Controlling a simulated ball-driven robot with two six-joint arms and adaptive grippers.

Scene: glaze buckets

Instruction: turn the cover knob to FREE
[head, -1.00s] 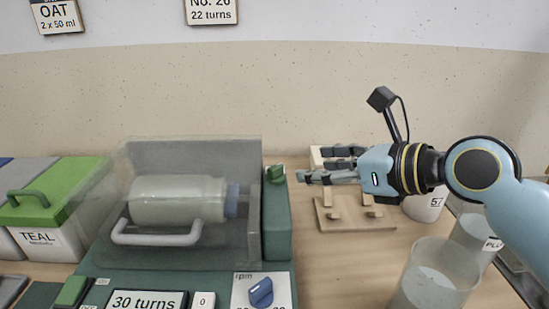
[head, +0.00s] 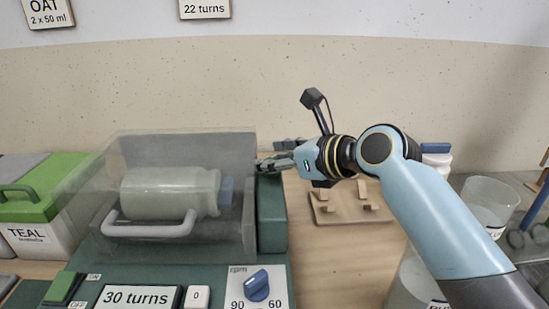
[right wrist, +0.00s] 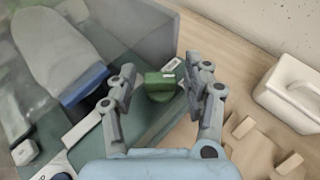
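The green cover knob (right wrist: 160,86) sits on the green housing beside the clear cover, with small white labels by it that I cannot read. In the head view my fingers hide most or all of it. My right gripper (right wrist: 166,74) is open, with one finger on each side of the knob; I cannot tell whether they touch it. In the head view the right gripper (head: 277,153) is at the housing's top right. The clear cover (head: 130,145) is down over a pale jar (head: 165,194) with a blue lid. My left gripper is not in view.
A panel reading "30 turns" (head: 138,299) and a blue rpm dial (head: 257,285) are in front. A wooden stand (head: 345,207) and clear beakers (head: 490,200) are on the right. A TEAL bucket (head: 45,205) stands at left. A white container (right wrist: 297,92) is at the wrist view's right.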

